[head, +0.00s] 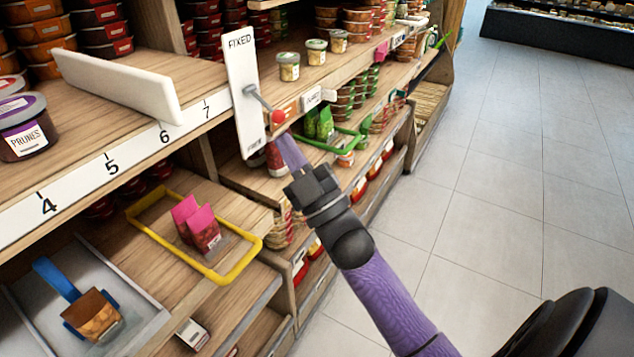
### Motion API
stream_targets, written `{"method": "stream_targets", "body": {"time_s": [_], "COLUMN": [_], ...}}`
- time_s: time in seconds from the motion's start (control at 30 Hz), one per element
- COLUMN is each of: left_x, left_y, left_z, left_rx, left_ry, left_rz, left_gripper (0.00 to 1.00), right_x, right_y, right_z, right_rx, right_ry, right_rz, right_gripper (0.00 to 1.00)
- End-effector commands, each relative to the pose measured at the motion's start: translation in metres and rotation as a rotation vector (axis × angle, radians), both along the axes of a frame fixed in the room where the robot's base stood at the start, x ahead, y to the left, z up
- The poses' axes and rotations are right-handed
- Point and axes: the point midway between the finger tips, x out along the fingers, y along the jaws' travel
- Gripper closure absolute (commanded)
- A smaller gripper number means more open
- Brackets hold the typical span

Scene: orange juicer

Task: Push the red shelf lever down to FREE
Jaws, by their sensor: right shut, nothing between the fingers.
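The shelf lever is a grey metal stem ending in a red knob (278,117), in the upper middle of the head view. It is mounted on an upright white plate (241,75) at the shelf front, with FIXED written at its top. The stem slants down to the right from its pivot. My left gripper is not in view.
A numbered shelf edge (88,178) runs left of the plate, with a white divider (118,85) and a prunes jar (25,127) on it. Small jars (316,52) stand right of the plate. Below are a yellow-rimmed tray (245,262) and a green-rimmed tray (335,150). Open tiled floor lies right.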

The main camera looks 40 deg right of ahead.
Motion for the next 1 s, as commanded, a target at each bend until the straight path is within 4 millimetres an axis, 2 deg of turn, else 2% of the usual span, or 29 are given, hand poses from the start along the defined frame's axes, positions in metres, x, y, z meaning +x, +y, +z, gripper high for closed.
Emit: {"method": "stream_targets", "body": {"time_s": [0.2, 0.4, 0.9, 0.97, 1.0], "left_x": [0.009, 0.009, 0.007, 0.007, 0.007], "left_y": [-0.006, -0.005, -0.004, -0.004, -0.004], "left_z": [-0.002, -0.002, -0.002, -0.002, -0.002], "left_rx": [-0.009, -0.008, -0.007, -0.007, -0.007], "left_ry": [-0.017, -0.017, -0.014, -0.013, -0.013], "left_rz": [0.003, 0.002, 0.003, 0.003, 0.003], "left_gripper": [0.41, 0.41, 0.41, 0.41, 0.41], "right_x": [-0.037, -0.055, -0.056, -0.052, -0.047], "right_y": [-0.006, -0.009, -0.010, -0.010, -0.011], "right_z": [-0.022, -0.031, -0.033, -0.046, -0.065], "right_rx": [0.000, 0.000, 0.002, 0.020, 0.046], "right_ry": [0.003, -0.001, 0.005, 0.051, 0.121], "right_rz": [0.000, 0.001, 0.000, 0.001, -0.001], "right_gripper": [1.00, 1.00, 1.00, 1.00, 1.00]}}
